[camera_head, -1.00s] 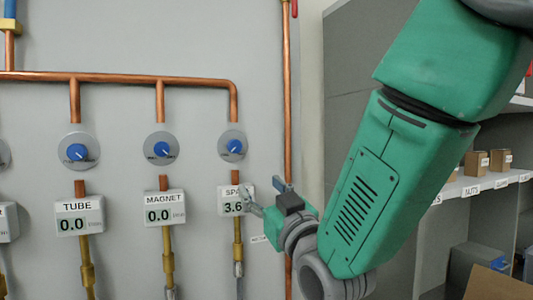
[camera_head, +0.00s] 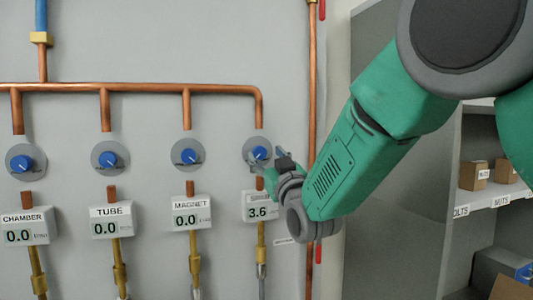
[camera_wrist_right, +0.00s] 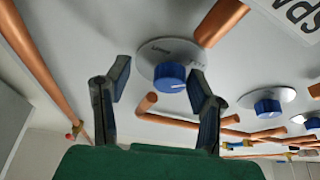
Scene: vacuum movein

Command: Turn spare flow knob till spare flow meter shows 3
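The spare flow knob (camera_head: 260,153) is blue on a round grey plate, at the right end of the row of knobs. In the right wrist view the knob (camera_wrist_right: 170,77) sits ahead, between the tips of my right gripper's spread fingers and apart from them. My right gripper (camera_head: 261,165) is open and empty, just below and in front of the knob. The spare flow meter (camera_head: 260,207) below reads 3.6; its label is partly unreadable. My left gripper is not in view.
Other blue knobs stand to the left above the CHAMBER (camera_head: 28,227), TUBE (camera_head: 111,220) and MAGNET (camera_head: 191,213) meters, each reading 0.0. A vertical copper pipe (camera_head: 312,80) runs close to my right arm. Shelves with boxes (camera_head: 474,175) are at the right.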

